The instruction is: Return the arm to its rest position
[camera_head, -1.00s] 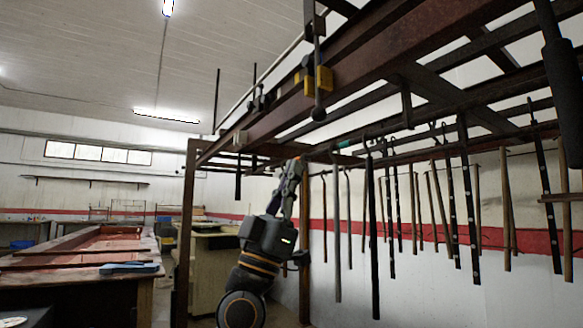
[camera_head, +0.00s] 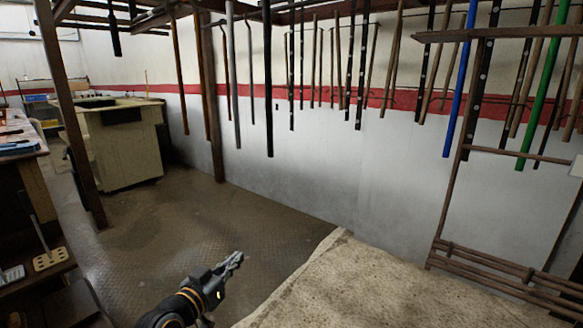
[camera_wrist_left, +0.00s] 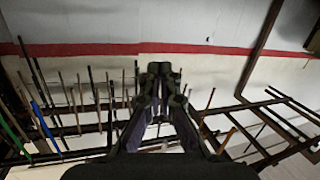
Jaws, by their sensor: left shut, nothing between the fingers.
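My left gripper (camera_head: 236,260) is low in the head view, above the dark floor and left of a pale rough surface. Its fingers are closed together and hold nothing. In the left wrist view the closed fingertips (camera_wrist_left: 160,69) point up the picture towards the white wall with the red stripe. The gripper appears clear of all objects around it. My right gripper is in neither view.
Rods and bars, including a blue rod (camera_head: 460,85) and a green rod (camera_head: 543,95), hang from the overhead rack. A pale cabinet (camera_head: 125,150) stands at the back left. A wooden rack (camera_head: 500,275) is at the right. The floor (camera_head: 190,225) between is clear.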

